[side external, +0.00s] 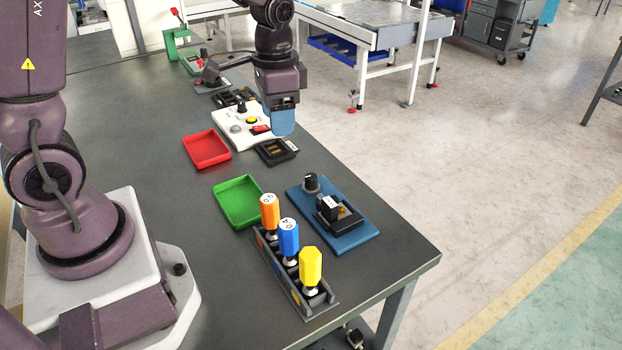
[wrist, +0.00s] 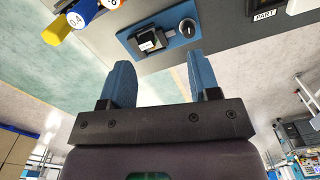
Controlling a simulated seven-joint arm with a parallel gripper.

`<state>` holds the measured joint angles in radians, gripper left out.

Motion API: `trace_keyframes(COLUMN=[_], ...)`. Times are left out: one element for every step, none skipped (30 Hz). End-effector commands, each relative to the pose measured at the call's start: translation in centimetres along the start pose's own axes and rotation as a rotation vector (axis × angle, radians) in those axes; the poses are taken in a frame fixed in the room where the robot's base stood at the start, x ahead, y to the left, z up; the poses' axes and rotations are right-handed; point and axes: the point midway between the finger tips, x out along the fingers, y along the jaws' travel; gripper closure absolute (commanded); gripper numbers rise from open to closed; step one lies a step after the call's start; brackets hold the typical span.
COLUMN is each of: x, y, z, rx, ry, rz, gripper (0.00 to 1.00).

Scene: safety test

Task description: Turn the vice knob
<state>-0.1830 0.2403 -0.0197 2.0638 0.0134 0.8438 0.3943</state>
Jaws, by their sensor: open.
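A blue board (side external: 352,239) lies near the right end of the table and carries a round black knob (side external: 311,182). Beside the knob is a black vice-like fixture (side external: 345,212) with a white label on top. In the wrist view the knob (wrist: 187,27) and the labelled fixture (wrist: 148,41) show beyond my fingertips. My gripper (side external: 283,122) has blue fingers and hangs over the table's far edge, behind and left of the blue board. In the wrist view its two fingers (wrist: 165,75) are apart with nothing between them. I cannot tell for sure which knob belongs to the vice.
A white panel (side external: 233,113) with a knob and buttons and a black tray (side external: 276,151) lie near my gripper. Red (side external: 207,149) and green (side external: 238,201) trays lie on the table. A rack (side external: 277,272) holds orange, blue and yellow-handled tools at the front.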

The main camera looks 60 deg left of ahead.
Motion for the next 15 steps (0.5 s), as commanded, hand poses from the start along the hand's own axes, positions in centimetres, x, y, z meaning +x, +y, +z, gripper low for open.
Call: trace_keyframes(x=[1.9,2.8,4.0,4.9,5.7,6.7,7.4,8.1,8.6,8.7,8.5,8.1,7.8,7.8,7.7], y=[-0.9,-1.3,-1.9,-2.3,-2.7,-3.3,-3.6,-4.0,-4.4,-4.6,-4.8,-5.1,-5.3,-5.3,-5.3], z=[-1.0,-1.5,-2.2,-2.8,-3.3,-3.9,-4.4,-4.9,-5.7,-6.2,-6.7,-7.3,-7.6,-7.7,-7.8], rx=[0.051,0.088,0.139,0.179,0.219,0.275,0.320,0.367,0.432,0.479,0.520,0.570,0.602,0.631,0.663], ry=[-0.028,-0.037,-0.047,-0.052,-0.056,-0.057,-0.056,-0.054,-0.045,-0.035,-0.023,-0.006,0.002,0.007,0.009], rz=[0.014,0.020,0.029,0.034,0.039,0.043,0.046,0.047,0.044,0.038,0.029,0.014,0.006,0.002,0.000], gripper=[0.44,0.44,0.44,0.44,0.44,0.44,0.44,0.44,0.44,0.44,0.44,0.44,0.44,0.44,0.44])
